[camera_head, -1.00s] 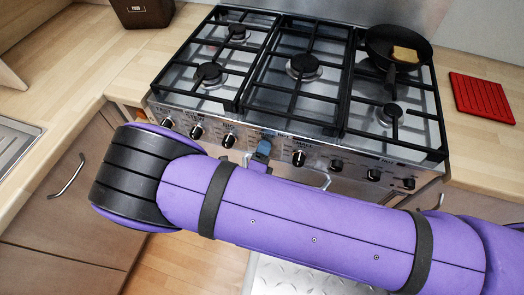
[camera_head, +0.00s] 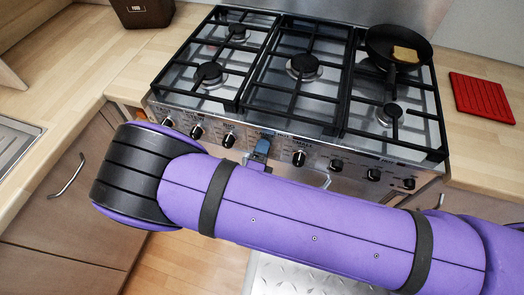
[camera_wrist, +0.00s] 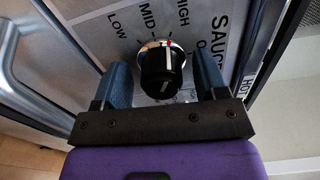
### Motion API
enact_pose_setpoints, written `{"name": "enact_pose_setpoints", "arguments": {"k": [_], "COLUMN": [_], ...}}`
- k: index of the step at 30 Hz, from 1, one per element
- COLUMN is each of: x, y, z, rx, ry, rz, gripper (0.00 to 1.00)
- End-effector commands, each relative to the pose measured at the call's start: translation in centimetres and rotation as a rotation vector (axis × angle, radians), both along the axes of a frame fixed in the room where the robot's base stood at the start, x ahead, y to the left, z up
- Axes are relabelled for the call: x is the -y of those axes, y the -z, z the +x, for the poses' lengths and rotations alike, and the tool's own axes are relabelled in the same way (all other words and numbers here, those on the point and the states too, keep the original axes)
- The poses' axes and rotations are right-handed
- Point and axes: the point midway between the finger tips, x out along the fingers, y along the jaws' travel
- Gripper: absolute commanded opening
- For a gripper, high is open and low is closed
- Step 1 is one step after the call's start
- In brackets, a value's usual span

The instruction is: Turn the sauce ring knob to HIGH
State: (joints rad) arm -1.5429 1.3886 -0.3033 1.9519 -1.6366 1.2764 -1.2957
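The sauce ring knob (camera_wrist: 161,66) is black with a chrome base. In the wrist view it sits on the steel panel beside the lettering SAUCE, LOW, MID and HIGH. A short pale mark shows on its face; I cannot tell surely which setting it points to. My gripper (camera_head: 261,148) is at the cooker's front panel, and its blue fingers stand one on each side of the knob in the wrist view, with a small gap on both sides. The gripper is open. In the head view the gripper hides this knob.
Other black knobs, such as one left (camera_head: 228,140) and one right (camera_head: 299,158), line the panel. A handle (camera_wrist: 45,72) runs close by on the left in the wrist view. A pan (camera_head: 398,48) with food stands on the hob's back right.

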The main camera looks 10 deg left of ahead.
Motion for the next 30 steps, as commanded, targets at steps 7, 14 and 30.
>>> {"name": "enact_pose_setpoints", "arguments": {"k": [7,14,30], "x": [0.0,-0.2,-0.8], "y": [-0.1,-0.1,0.0], "z": [0.0,-2.4,-10.4], "rx": [0.002,0.001,0.001], "ry": [0.0,-0.002,0.0], "rz": [0.001,0.001,0.001], "gripper": [0.66,0.66,0.66]}}
